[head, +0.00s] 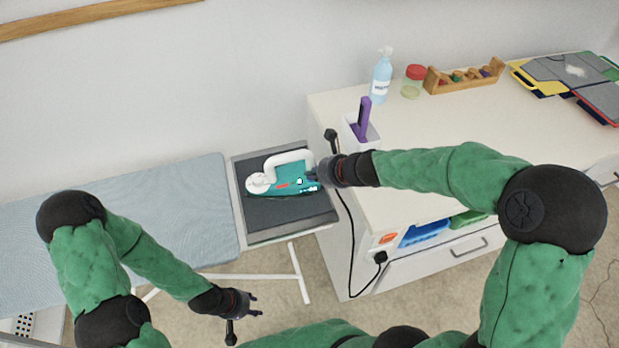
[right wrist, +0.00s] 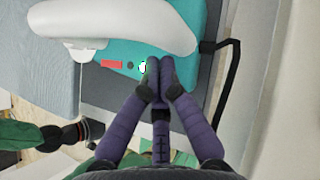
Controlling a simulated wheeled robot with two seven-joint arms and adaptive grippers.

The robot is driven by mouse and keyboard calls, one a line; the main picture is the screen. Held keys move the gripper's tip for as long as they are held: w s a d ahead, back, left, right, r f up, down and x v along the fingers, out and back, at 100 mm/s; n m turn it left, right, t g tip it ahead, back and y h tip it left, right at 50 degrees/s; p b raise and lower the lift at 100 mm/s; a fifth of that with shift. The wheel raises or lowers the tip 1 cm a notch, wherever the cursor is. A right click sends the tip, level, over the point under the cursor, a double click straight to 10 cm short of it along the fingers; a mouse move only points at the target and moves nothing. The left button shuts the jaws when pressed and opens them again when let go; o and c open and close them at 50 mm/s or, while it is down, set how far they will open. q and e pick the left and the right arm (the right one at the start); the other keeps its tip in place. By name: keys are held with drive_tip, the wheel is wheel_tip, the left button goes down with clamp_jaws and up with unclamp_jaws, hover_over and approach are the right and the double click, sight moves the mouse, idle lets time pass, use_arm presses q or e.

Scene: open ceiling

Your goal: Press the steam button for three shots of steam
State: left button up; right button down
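The teal iron (head: 270,188) with a white handle (head: 293,157) rests on a dark pad (head: 262,221) at the right end of the ironing board. In the right wrist view its teal body (right wrist: 98,85) carries a red rectangle (right wrist: 111,64), a dark dot (right wrist: 130,65) and a small white button (right wrist: 142,68); which one is the steam button I cannot tell. My right gripper (right wrist: 162,64) has its fingertips together, with nothing between them, just right of the white button. Whether they touch the iron is unclear. My left gripper (head: 254,304) is open and empty, low in front of the board.
The blue-grey ironing board (head: 150,205) stretches left. A white cabinet (head: 440,130) stands right, carrying a white holder (head: 352,135) with a purple item, a spray bottle (head: 381,80), a red-lidded jar (head: 412,84) and a wooden rack (head: 462,78). A black cord (head: 352,235) hangs beside it.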

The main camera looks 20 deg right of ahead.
drive_tip(key=shift+r+p, duration=0.75)
drive_tip(key=shift+p, duration=0.1)
wheel_tip(320, 180, up, 5)
drive_tip(key=p, duration=0.5)
drive_tip(key=shift+r, duration=0.1)
drive_tip(key=shift+d, duration=0.1)
idle(1.8)
